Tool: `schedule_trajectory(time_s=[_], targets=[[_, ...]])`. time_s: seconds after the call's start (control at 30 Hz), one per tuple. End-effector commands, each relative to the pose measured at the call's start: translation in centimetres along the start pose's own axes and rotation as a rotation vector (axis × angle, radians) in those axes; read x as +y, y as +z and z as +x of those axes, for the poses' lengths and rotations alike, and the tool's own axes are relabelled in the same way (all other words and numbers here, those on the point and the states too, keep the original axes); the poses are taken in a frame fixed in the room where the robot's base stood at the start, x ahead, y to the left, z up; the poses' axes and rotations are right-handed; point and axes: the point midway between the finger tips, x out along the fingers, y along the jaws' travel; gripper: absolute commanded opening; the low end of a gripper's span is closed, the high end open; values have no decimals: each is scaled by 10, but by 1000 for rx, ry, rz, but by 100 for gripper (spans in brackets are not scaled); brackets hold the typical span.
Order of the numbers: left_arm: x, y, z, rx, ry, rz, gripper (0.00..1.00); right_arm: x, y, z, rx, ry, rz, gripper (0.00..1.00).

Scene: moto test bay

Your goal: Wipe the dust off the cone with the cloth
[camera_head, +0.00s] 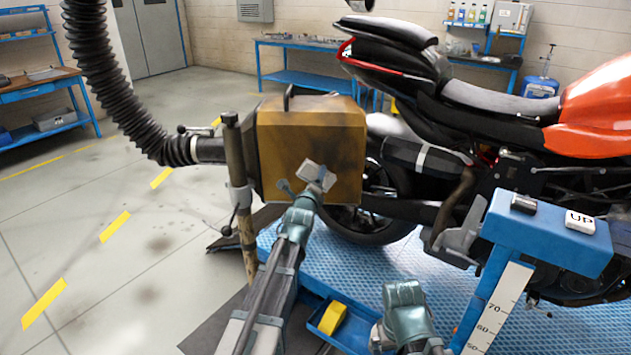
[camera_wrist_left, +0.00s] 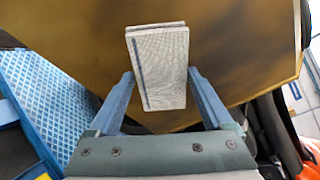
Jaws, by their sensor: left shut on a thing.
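The cone (camera_head: 290,120) is a big yellow, box-like hood on a hose, with dark smudges on its face. It also fills the back of the left wrist view (camera_wrist_left: 85,65). My left gripper (camera_head: 314,184) is in front of the cone's face, shut on the folded pale grey cloth (camera_head: 318,172). In the left wrist view the cloth (camera_wrist_left: 160,65), with a dark stripe, sits between the blue fingers (camera_wrist_left: 163,85), flat side towards the camera. Whether the cloth touches the cone I cannot tell. My right gripper (camera_head: 400,325) is low at the bottom; its fingers are unclear.
A black ribbed hose (camera_head: 110,80) joins the cone, beside a brown upright post (camera_head: 240,185). An orange and black motorcycle (camera_head: 480,110) stands right. A blue stand (camera_head: 545,235) carries a white UP button (camera_head: 580,222). A blue tray (camera_head: 350,335) holds a yellow piece (camera_head: 332,318).

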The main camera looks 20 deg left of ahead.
Motion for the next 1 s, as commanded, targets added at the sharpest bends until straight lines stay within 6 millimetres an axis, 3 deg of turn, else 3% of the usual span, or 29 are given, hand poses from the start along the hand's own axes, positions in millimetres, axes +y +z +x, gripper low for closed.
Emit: schedule_trajectory(time_s=[0.1, 0.43, 1.0], targets=[[10, -5, 3, 0, 1, 0, 39, -1, -1, 11, 0, 0, 0, 100], [8, -4, 1, 0, 1, 0, 39, -1, 0, 9, 0, 0, 0, 100], [8, -12, -52, 0, 1, 0, 39, -1, 0, 9, 0, 0, 0, 100]])
